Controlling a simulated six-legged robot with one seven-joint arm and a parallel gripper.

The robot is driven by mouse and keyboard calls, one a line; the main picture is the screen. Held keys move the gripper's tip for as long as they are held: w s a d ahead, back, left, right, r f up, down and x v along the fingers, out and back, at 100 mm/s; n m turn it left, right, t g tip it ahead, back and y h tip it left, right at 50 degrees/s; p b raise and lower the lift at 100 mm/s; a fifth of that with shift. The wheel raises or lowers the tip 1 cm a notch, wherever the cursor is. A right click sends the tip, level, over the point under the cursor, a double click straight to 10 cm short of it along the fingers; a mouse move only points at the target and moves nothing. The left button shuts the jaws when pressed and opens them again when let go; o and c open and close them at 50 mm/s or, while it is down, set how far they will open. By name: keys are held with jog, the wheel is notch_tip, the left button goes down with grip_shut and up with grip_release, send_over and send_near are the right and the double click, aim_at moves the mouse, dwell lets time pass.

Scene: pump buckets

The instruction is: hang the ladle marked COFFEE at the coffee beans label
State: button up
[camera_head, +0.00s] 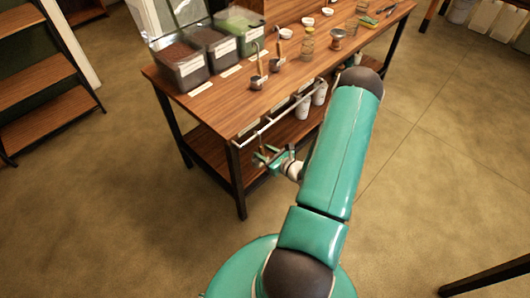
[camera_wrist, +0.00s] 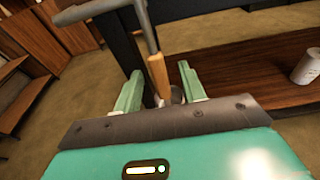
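A ladle with a wooden handle (camera_wrist: 158,76) and a grey metal upper stem hangs upright at the rail (camera_wrist: 85,11), in the wrist view. Its lower end is partly hidden behind my gripper. My gripper (camera_wrist: 160,88) is open, with one finger on each side of the handle and gaps visible beside it. In the head view my gripper (camera_head: 266,157) is just below the near-left end of the rail (camera_head: 270,123). Small white labels (camera_head: 249,128) sit on the table edge above the rail. No COFFEE mark or label text is readable.
Clear bins (camera_head: 183,66) with dark and green contents stand on the table's (camera_head: 225,103) left end. Two more ladles (camera_head: 257,72) stand on the tabletop. A shelf (camera_head: 40,75) stands at left; the floor in front is clear.

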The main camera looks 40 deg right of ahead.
jog(key=shift+s, duration=0.1)
jog(key=s+r, duration=0.2)
jog(key=s, duration=1.1)
jog(key=shift+s+d+r, duration=0.2)
jog(key=shift+r, duration=0.2)
jog(key=w+a+r+n+g+y, duration=0.4)
jog(key=a+r+n+g+y, duration=0.1)
jog(key=a+r+n, duration=0.45)
jog(key=w+a+r+n+g+y, duration=0.4)
jog(key=a+r+n+g, duration=0.1)
jog(key=a+r+n, duration=0.45)
jog(key=s+a+r+n+h, duration=0.3)
jog(key=a+r+n, duration=0.3)
jog(key=r+n, duration=0.2)
jog(key=s+a+r+n+h, duration=0.4)
jog(key=a+r+n+h, duration=0.2)
jog(key=r+n, duration=0.2)
notch_tip(320, 180, up, 3)
jog(key=shift+s+a+f+n+h, duration=0.1)
jog(key=shift+s+a+n+h, duration=0.1)
jog(key=shift+a+n+h, duration=0.1)
